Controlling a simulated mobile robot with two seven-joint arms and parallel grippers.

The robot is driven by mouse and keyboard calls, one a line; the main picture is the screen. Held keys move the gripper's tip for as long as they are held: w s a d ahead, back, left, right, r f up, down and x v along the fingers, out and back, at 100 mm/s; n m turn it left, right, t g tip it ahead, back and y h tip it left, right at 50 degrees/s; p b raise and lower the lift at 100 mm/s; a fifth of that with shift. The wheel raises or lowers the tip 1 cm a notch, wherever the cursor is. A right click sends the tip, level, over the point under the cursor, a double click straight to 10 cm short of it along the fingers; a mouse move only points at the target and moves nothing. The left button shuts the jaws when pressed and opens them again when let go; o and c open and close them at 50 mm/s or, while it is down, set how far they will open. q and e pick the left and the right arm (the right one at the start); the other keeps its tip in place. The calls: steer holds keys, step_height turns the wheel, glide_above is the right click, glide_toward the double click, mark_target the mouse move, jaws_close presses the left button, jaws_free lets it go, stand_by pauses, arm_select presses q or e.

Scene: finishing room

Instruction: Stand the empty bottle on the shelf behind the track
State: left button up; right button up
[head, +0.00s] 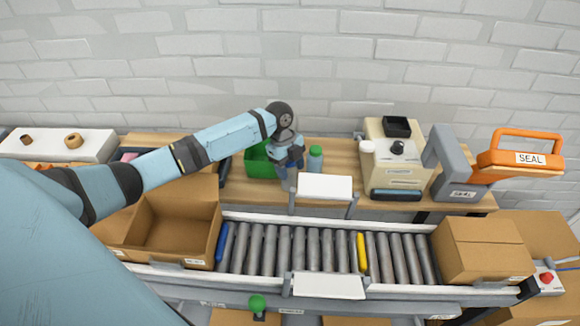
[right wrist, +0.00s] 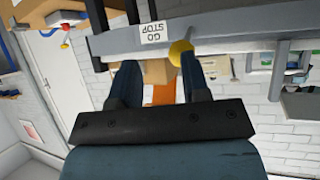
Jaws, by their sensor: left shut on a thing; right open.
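My left gripper (head: 289,166) is over the wooden shelf (head: 250,192) behind the track (head: 290,248), fingers pointing down. It is shut on a pale thing, taken to be the empty bottle (head: 291,183), mostly hidden by the fingers and a white plate; I cannot tell whether its base touches the shelf. A grey bottle with a green cap (head: 315,159) stands upright just right of the gripper. In the right wrist view my right gripper (right wrist: 160,82) is open, with nothing between its fingers.
A green bin (head: 260,160) stands behind the left gripper. A white plate (head: 324,187) rises at the track's back edge. A beige machine (head: 398,165) and orange SEAL tool (head: 520,158) stand right. An open carton (head: 172,225) and a closed carton (head: 482,250) sit at the track's ends.

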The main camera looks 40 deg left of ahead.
arm_select(q)
steer(key=shift+f, duration=0.15)
steer(key=o, duration=0.9)
steer(key=v, duration=1.2)
steer(key=shift+b, duration=0.4)
steer(key=shift+d, duration=0.1)
